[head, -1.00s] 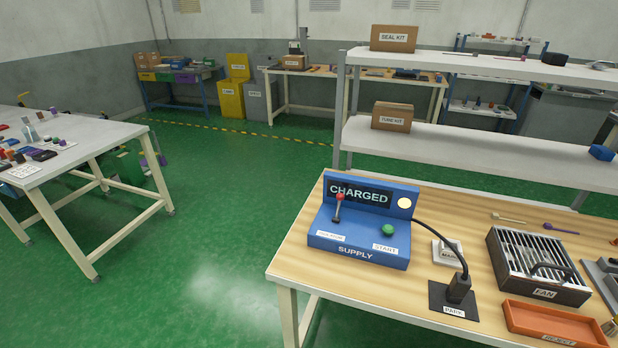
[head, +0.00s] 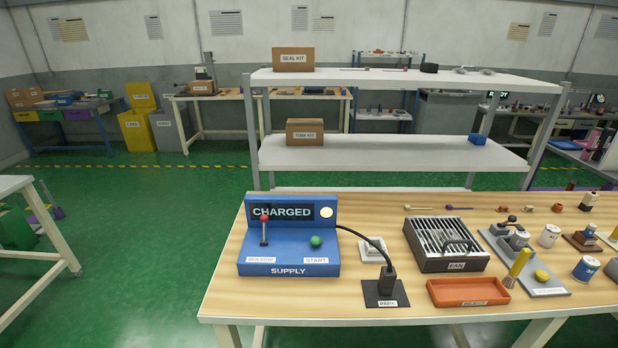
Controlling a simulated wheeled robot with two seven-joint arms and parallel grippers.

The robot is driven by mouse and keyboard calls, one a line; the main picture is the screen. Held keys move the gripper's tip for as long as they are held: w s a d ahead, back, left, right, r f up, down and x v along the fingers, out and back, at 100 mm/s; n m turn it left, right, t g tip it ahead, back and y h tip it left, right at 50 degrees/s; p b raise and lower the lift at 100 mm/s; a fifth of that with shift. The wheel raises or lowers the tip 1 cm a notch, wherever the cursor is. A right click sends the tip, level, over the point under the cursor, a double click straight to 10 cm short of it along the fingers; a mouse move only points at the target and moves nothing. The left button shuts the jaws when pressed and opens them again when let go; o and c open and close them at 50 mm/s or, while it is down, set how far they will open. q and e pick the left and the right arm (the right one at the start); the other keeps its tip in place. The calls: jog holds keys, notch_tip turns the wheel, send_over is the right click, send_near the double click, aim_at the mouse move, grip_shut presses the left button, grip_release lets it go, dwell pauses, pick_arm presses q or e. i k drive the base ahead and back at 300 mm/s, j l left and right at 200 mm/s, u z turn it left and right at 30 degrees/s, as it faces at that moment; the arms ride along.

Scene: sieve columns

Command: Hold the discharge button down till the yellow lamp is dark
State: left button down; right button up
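A blue supply box (head: 289,262) stands at the left of the wooden bench, its display reading CHARGED. A round pale yellow lamp (head: 326,212) beside the display looks lit. The box has a red-knobbed lever (head: 264,228) and a green button (head: 316,242) above a START label. No button clearly marked discharge is readable. A round yellow knob or button (head: 542,275) sits on a grey plate (head: 548,291) at the right, beside a leaning yellow-handled piece (head: 517,266). Neither gripper is in view.
A black cable runs from the supply box to a plug on the dark PARK plate (head: 380,292). The FAN box (head: 445,262), an orange tray (head: 468,292) and several small parts stand right of it. A white shelf rack (head: 390,155) stands behind the bench (head: 225,295).

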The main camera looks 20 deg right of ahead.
aim_at(542, 276)
jog(key=z, duration=2.1)
